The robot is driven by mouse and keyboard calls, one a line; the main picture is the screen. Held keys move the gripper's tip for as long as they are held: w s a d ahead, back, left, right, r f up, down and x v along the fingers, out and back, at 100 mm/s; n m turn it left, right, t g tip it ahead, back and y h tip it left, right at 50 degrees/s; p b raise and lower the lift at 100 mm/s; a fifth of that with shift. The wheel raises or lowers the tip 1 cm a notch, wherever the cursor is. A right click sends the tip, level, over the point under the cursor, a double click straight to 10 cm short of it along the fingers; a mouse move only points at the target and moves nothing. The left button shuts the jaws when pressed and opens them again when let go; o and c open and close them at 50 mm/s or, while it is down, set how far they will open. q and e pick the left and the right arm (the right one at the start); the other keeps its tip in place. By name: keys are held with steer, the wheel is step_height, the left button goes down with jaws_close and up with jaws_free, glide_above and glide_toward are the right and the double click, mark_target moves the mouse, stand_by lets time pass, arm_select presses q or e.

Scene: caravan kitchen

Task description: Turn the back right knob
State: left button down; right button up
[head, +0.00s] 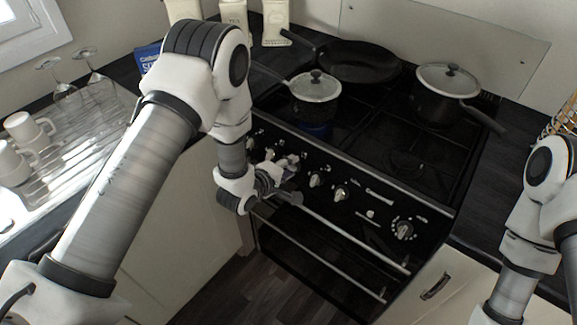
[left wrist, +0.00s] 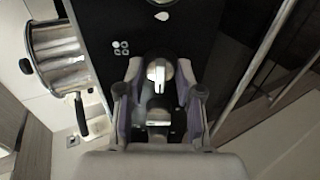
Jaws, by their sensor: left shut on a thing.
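The black cooker (head: 375,215) has a row of pale knobs on its front panel. One knob (head: 315,180) and another knob (head: 340,193) show clear to the right of my left gripper (head: 287,166). That gripper is at the panel, shut on a knob, which it partly hides in the head view. In the left wrist view, the held knob (left wrist: 157,73) sits between the two fingers of my left gripper (left wrist: 158,90), its pointer bar roughly upright in the picture. My right gripper is out of view; only that arm shows.
A small lidded pan (head: 315,87), a frying pan (head: 358,62) and a lidded pot (head: 447,80) stand on the hob. The oven handle rail (head: 345,240) runs below the knobs. Mugs (head: 25,128) and glasses stand on the drainer at left.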

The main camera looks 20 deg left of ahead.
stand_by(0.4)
arm_select(q)
steer(key=c, duration=0.8)
jaws_free()
steer(key=v, duration=1.2)
steer(key=shift+a, duration=0.1)
